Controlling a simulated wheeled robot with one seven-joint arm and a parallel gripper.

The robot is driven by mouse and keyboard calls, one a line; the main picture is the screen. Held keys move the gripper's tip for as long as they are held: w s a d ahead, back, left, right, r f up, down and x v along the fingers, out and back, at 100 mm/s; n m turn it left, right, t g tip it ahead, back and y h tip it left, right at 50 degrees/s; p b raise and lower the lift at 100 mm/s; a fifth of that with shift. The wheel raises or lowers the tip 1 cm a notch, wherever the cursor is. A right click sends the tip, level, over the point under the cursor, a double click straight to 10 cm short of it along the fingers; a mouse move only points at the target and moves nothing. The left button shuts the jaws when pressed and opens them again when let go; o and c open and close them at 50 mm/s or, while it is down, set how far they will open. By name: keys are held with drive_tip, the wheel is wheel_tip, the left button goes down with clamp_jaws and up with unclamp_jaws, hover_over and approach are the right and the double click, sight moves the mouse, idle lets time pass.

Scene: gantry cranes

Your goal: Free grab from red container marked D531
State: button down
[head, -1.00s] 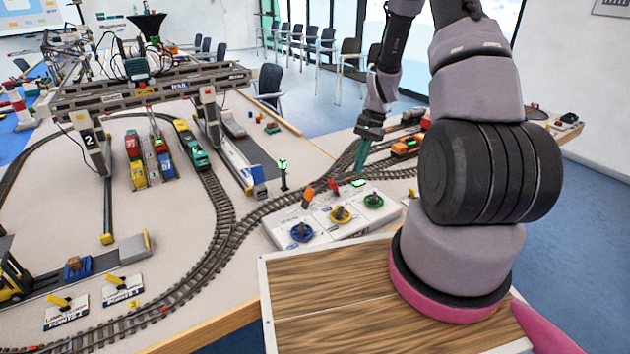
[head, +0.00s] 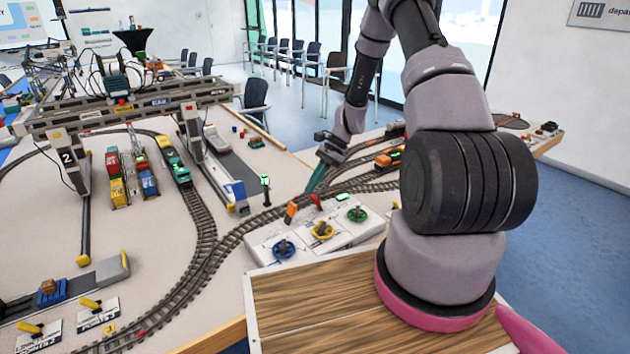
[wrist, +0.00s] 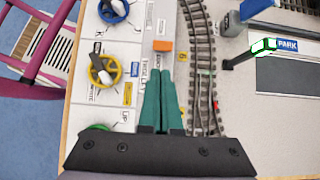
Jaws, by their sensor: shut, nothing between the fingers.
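A gantry crane (head: 150,108) marked 2 spans the tracks at the left in the head view. Under it stand small containers; a red one (head: 112,160) is in the left row, its marking too small to read. The grab is not clearly distinguishable. A white control panel (head: 330,235) carries blue (head: 283,249), yellow (head: 322,231) and green (head: 357,214) knobs, plus an orange lever (head: 291,210) and a red lever (head: 316,201). My gripper (head: 311,190) is shut and empty above the panel's back edge. In the wrist view, its teal fingertips (wrist: 161,71) point towards the orange lever (wrist: 163,45), apparently short of it.
A curved rail track (head: 205,235) runs beside the panel. A train (head: 174,162) stands near the crane. A wooden board (head: 315,300) lies in front of the panel. An orange locomotive (head: 387,160) is behind my arm.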

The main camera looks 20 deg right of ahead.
sight(294, 204)
drive_tip(key=x, duration=0.5)
drive_tip(key=shift+a+f, duration=0.25)
drive_tip(key=shift+f, duration=0.05)
drive_tip(key=shift+s+a+r+h, duration=0.1)
drive_tip(key=shift+a+r+h, duration=0.1)
drive_tip(key=shift+h, duration=0.1)
drive_tip(key=shift+s+a+r+t+h, duration=0.1)
drive_tip(key=shift+a+r+t+h, duration=0.2)
drive_tip(key=shift+h, duration=0.2)
drive_tip(key=shift+s+a+r+h, duration=0.15)
drive_tip(key=shift+a+r+h, duration=0.1)
drive_tip(key=shift+a+h, duration=0.35)
drive_tip(key=shift+s+a+r+t+h, duration=0.2)
drive_tip(key=shift+a+t+h, duration=0.2)
drive_tip(key=shift+h, duration=0.3)
drive_tip(key=shift+s+a+r+t+h, duration=0.2)
drive_tip(key=shift+a+t+h, duration=0.1)
drive_tip(key=shift+a+h, duration=0.35)
drive_tip(key=shift+a, duration=0.15)
drive_tip(key=shift+r, duration=0.15)
